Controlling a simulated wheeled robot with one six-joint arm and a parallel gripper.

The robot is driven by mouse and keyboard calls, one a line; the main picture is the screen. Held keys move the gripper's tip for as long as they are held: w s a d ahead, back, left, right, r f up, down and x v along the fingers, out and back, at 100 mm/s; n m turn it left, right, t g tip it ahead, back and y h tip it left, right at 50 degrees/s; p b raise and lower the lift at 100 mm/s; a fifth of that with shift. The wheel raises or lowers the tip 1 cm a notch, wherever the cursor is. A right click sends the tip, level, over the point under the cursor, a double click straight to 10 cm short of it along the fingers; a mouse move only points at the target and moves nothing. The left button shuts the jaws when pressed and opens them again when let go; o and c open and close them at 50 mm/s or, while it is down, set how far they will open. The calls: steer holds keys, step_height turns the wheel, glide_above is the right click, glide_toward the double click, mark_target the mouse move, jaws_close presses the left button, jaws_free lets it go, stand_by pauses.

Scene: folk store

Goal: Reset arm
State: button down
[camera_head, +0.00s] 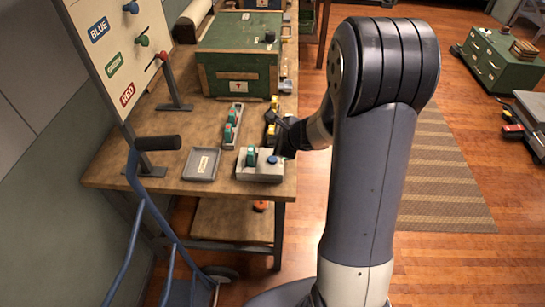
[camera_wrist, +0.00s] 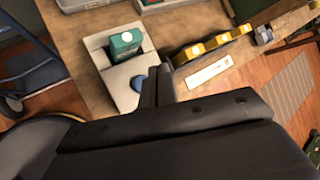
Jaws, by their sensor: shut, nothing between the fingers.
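My arm rises in the right half of the head view and bends toward the wooden workbench (camera_head: 150,150). My gripper (camera_head: 284,122) is over the bench's right edge, partly hidden by my arm. In the wrist view my gripper (camera_wrist: 158,76) has its fingers together with nothing seen between them. Its tips are beside a grey box (camera_head: 260,175) with a green block and a blue button (camera_head: 272,159) on it. The same green block (camera_wrist: 126,40) and blue button (camera_wrist: 139,83) show in the wrist view. I cannot tell whether the fingers touch the box.
A grey tray (camera_head: 201,165) lies left of the box. A yellow row of pieces (camera_wrist: 212,43) is near my gripper. A blue hand truck (camera_head: 140,215) stands front left. The striped rug (camera_head: 440,170) is clear.

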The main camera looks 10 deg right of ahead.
stand_by(0.4)
steer(key=shift+f+b, duration=0.7)
steer(key=shift+f, duration=0.1)
steer(key=shift+r+p, duration=0.25)
steer(key=shift+p, duration=1)
step_height(320, 180, up, 5)
steer(key=p, duration=0.3)
steer(key=shift+f, duration=0.15)
